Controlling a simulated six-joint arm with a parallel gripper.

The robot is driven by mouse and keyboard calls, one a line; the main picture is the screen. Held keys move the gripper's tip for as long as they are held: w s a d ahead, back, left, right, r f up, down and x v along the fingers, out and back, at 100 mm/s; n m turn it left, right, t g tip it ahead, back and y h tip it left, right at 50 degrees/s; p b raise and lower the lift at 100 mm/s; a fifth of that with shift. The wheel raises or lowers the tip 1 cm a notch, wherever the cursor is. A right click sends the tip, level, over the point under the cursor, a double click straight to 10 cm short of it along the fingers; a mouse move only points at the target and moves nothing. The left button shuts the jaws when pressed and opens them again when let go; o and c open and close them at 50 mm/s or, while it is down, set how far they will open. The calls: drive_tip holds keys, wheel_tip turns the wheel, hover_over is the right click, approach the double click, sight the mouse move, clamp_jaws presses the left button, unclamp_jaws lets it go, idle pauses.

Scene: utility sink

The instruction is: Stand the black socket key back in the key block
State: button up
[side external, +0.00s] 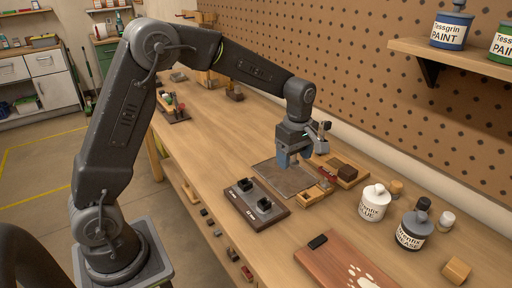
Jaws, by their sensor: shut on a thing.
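My gripper (290,160) points down over the bench, above the right part of a flat grey-brown plate. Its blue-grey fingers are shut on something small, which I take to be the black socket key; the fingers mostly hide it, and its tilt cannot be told. A dark block (242,207) with two black upright pieces and small white labels lies left of and nearer than the gripper. It looks like the key block, but its holes are too small to make out. A small light wooden block (315,196) sits to the right of the gripper.
The grey-brown plate (275,176) lies below the gripper. A wooden piece with a dark brown top (346,173), a white jar (373,205) and a grey jar (411,232) stand at right. A reddish board (340,268) lies in front. The pegboard wall (350,95) rises behind.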

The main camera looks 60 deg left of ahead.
drive_tip(key=w+d, duration=0.1)
drive_tip(key=d+f, duration=0.1)
drive_tip(key=w+d, duration=0.1)
drive_tip(key=shift+w+d+f, duration=0.15)
drive_tip(key=shift+w+d, duration=0.15)
drive_tip(key=shift+d, duration=0.1)
drive_tip(key=shift+f, duration=0.1)
drive_tip(key=shift+f, duration=2.8)
drive_tip(key=shift+f, duration=1.5)
drive_tip(key=o, duration=1.1)
drive_tip(key=shift+r, duration=0.1)
wheel_tip(320, 180, up, 14)
drive_tip(key=shift+f, duration=0.15)
